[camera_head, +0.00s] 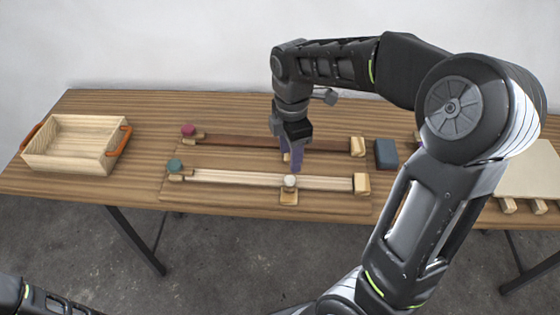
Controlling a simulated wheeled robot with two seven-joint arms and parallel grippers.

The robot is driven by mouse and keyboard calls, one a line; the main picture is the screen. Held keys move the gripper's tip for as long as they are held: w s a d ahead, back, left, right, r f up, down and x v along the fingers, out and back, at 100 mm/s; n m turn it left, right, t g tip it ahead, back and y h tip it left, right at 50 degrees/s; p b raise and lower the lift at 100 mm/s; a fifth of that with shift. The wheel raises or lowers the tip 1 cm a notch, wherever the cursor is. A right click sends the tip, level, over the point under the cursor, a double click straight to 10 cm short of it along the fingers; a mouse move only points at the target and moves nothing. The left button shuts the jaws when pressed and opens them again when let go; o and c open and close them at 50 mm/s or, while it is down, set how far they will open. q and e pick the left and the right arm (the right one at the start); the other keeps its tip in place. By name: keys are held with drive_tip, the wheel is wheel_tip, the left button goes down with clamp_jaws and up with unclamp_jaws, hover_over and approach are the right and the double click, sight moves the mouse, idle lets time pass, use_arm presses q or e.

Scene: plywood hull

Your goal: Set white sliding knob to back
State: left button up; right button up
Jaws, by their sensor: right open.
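The white knob (290,181) stands on a small pale wooden block (289,198) near the front edge of the slider board (225,203). It is by the middle-right part of the pale front rail (235,178). My right gripper (291,163) points down just behind the white knob, between the pale rail and the dark back rail (240,143). Its purple-grey fingers are open and appear apart from the knob. A small pale wooden piece shows beside the fingers; whether they touch it I cannot tell. My left gripper is out of view.
A red knob (188,130) and a teal knob (175,166) sit at the rails' left ends. Wooden blocks stand at the right ends. A dark blue-grey box (386,154) is to the right. A wooden crate (65,163) with orange handles stands at the left.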

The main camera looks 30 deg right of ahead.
sight(290, 179)
drive_tip(key=shift+s, duration=0.25)
drive_tip(key=shift+w+f, duration=0.2)
drive_tip(key=shift+f, duration=0.1)
wheel_tip(290, 179, down, 7)
drive_tip(key=shift+f+p, duration=0.2)
drive_tip(key=shift+p, duration=0.3)
drive_tip(key=shift+c, duration=0.3)
clamp_jaws()
idle(0.8)
